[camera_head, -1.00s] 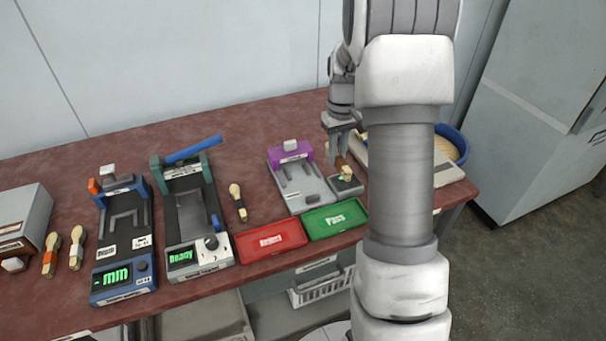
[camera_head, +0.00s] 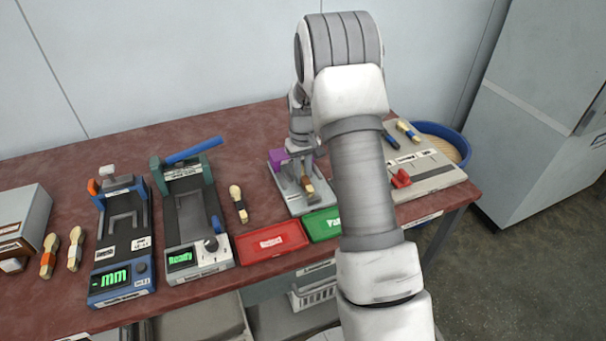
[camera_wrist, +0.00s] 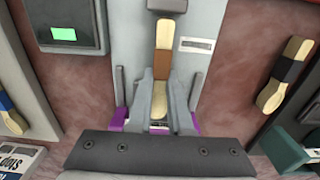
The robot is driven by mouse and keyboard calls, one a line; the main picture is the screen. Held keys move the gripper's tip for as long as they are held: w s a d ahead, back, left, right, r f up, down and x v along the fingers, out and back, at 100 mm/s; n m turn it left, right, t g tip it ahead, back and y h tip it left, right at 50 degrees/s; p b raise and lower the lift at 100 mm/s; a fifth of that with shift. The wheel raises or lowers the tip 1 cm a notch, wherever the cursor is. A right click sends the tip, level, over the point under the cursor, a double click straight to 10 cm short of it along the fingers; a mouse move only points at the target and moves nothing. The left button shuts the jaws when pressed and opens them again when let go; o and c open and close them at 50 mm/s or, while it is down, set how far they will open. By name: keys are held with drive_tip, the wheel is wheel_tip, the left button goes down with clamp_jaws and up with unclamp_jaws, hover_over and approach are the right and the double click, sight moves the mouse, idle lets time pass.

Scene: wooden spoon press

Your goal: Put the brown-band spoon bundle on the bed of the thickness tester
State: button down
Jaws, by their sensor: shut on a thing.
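My gripper (camera_head: 304,178) is shut on the brown-band spoon bundle (camera_head: 309,187), over the grey plate of the purple-topped device (camera_head: 278,161). In the wrist view, the bundle's brown band (camera_wrist: 162,62) shows just beyond the fingertips (camera_wrist: 161,82), its pale wood extending on both sides. I cannot tell whether the bundle touches the plate below. The blue device with the "mm" display (camera_head: 117,277) at the left looks like the thickness tester; its grey bed (camera_head: 124,224) is empty. Its label is too small to read.
Red (camera_head: 270,242) and green (camera_head: 322,224) trays lie in front. Two more bundles (camera_head: 61,250) lie at the left. A small scale (camera_wrist: 68,34) shows in the wrist view.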

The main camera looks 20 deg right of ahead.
drive_tip(key=shift+f, duration=0.15)
drive_tip(key=c, duration=0.8)
unclamp_jaws()
drive_tip(key=shift+c, duration=0.2)
wheel_tip(320, 180, up, 12)
drive_tip(key=p, duration=0.1)
wheel_tip(320, 180, up, 8)
drive_tip(key=t, duration=0.1)
hover_over(303, 175)
drive_tip(key=s+a, duration=0.3)
drive_tip(key=s, duration=0.1)
drive_tip(key=s+a+r+t, duration=0.2)
drive_tip(key=s+a+r, duration=0.2)
drive_tip(key=s+r, duration=0.4)
drive_tip(key=s+a+t, duration=0.1)
drive_tip(key=s+a, duration=0.1)
drive_tip(key=s, duration=0.7)
drive_tip(key=s+a+t, duration=0.1)
drive_tip(key=s+a, duration=0.1)
drive_tip(key=s, duration=0.7)
drive_tip(key=shift+t, duration=0.3)
